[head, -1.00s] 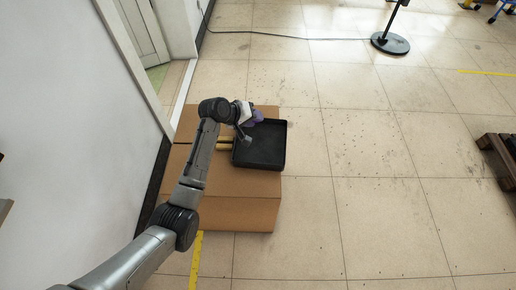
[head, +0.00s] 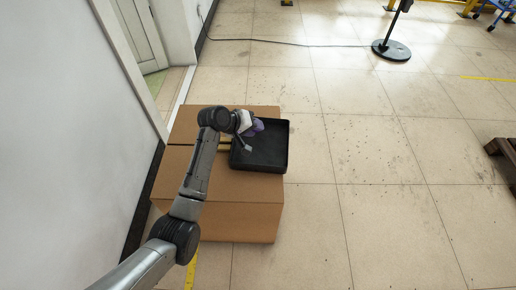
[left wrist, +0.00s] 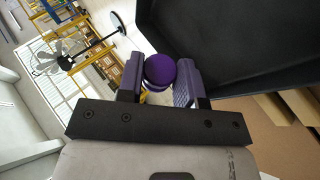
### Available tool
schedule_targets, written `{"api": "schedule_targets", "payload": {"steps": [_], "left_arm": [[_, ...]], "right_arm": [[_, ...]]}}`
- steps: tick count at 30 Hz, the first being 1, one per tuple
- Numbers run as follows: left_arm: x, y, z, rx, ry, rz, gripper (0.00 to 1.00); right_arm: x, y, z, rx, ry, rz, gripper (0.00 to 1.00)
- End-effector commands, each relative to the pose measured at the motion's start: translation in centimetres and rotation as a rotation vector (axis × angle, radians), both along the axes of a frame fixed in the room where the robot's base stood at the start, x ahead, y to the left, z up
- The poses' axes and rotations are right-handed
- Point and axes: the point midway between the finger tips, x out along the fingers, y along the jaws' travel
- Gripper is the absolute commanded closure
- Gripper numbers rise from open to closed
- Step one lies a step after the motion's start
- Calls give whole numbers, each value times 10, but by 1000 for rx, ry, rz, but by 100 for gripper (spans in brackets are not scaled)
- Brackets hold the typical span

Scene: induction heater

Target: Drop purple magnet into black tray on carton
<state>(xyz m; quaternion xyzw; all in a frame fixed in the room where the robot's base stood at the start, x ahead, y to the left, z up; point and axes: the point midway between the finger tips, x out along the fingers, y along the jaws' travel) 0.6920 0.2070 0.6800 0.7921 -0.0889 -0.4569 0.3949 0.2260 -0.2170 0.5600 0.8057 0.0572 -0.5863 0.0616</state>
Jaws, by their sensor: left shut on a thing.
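The purple magnet (left wrist: 160,70) is a round purple piece between the fingers of my left gripper in the left wrist view. My left gripper (left wrist: 158,82) is shut on it. In the head view the left gripper (head: 254,130) is over the left part of the black tray (head: 268,157); the magnet cannot be made out clearly there. The tray is square with low walls and lies on the brown carton (head: 235,212). It also shows in the left wrist view (left wrist: 225,45), close to the gripper. My right gripper is not in view.
A tan, stick-like thing (head: 225,145) lies on the carton at the tray's left edge. A white wall (head: 60,130) stands close on the left. A black stand base (head: 391,49) and a wooden pallet (head: 502,158) are away on the right. The tiled floor between is clear.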

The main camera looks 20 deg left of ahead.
Motion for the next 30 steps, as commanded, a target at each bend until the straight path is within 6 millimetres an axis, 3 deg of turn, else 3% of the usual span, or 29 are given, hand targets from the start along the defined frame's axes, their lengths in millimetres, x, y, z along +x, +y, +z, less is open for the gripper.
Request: {"api": "schedule_targets", "payload": {"steps": [3,12,13,21,30], "left_arm": [[0,0,-6,0,0,0,88],[0,0,-5,0,0,0,88],[0,0,-5,0,0,0,64],[0,0,-5,0,0,0,38],[-1,2,-2,0,0,0,37]], "right_arm": [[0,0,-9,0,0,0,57],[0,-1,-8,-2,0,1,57],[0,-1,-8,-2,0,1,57],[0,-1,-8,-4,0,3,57],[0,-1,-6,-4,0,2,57]]}}
